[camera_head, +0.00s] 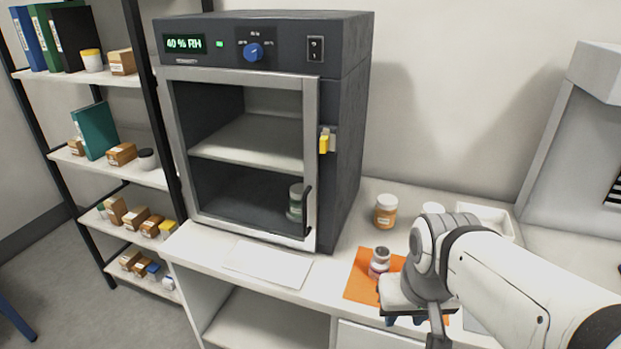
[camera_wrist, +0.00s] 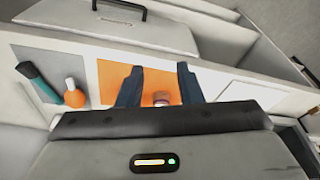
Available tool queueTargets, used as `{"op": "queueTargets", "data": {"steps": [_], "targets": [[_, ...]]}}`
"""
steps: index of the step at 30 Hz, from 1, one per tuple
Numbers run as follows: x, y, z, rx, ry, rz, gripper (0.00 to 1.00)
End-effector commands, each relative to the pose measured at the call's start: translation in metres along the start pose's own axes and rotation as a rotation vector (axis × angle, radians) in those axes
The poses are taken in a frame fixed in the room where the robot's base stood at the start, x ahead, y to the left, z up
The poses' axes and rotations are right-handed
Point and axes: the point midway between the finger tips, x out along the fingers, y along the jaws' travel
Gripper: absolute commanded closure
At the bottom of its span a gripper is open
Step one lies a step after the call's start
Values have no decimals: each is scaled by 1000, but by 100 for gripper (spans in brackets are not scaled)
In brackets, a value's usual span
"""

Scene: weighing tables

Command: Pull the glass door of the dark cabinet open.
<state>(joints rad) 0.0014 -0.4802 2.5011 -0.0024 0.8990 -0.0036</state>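The dark cabinet (camera_head: 345,120) stands on the white table in the head view. Its glass door (camera_head: 312,100) has a silver frame and looks shut. A dark upright handle (camera_head: 308,210) is at the door's lower right. A yellow latch (camera_head: 325,142) sits on the cabinet's right side, by the door's edge. A jar (camera_head: 295,202) stands inside, at the lower right behind the glass. My gripper (camera_head: 405,319) is low at the table's front, right of the cabinet and apart from the handle. In the wrist view, the fingers of my gripper (camera_wrist: 159,82) are spread, with nothing gripped.
A small jar (camera_head: 379,262) stands on the orange mat (camera_head: 360,285) beside my gripper. An orange jar (camera_head: 386,211) stands right of the cabinet. A white sheet (camera_head: 268,262) lies before the door. A shelf rack (camera_head: 110,165) is at the left.

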Motion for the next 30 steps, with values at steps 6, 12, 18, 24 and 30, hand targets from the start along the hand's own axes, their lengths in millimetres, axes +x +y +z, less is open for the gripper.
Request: {"op": "queueTargets", "data": {"steps": [6, 12, 18, 24, 30], "targets": [[-1, -1, -2, 1, 0, 1, 67], [-19, -22, -53, 14, 17, 21, 67], [-36, -74, -148, 66, 74, 50, 67], [-34, -136, -216, 115, 137, 51, 67], [-29, -167, -240, 141, 166, 44, 67]]}}
